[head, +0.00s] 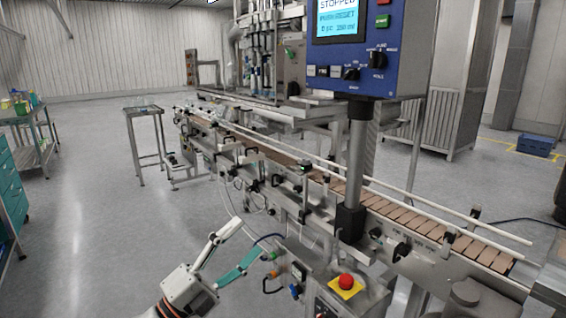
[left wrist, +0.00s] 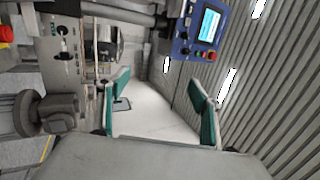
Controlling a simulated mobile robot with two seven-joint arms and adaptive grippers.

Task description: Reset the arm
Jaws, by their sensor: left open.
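My left gripper (head: 247,236) reaches in at the bottom of the head view, left of the red emergency-stop button. Its two fingers are spread apart, with nothing between them. In the left wrist view the teal-lined fingers of the same gripper (left wrist: 160,88) also stand wide apart and empty. My right gripper is in neither view.
The conveyor (head: 400,212) of the filler runs diagonally beside my left gripper. A red emergency-stop button (head: 346,282) on a yellow base tops a grey box. A blue control panel (head: 375,55) reads "STOPPED". Open floor (head: 90,230) lies to the left.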

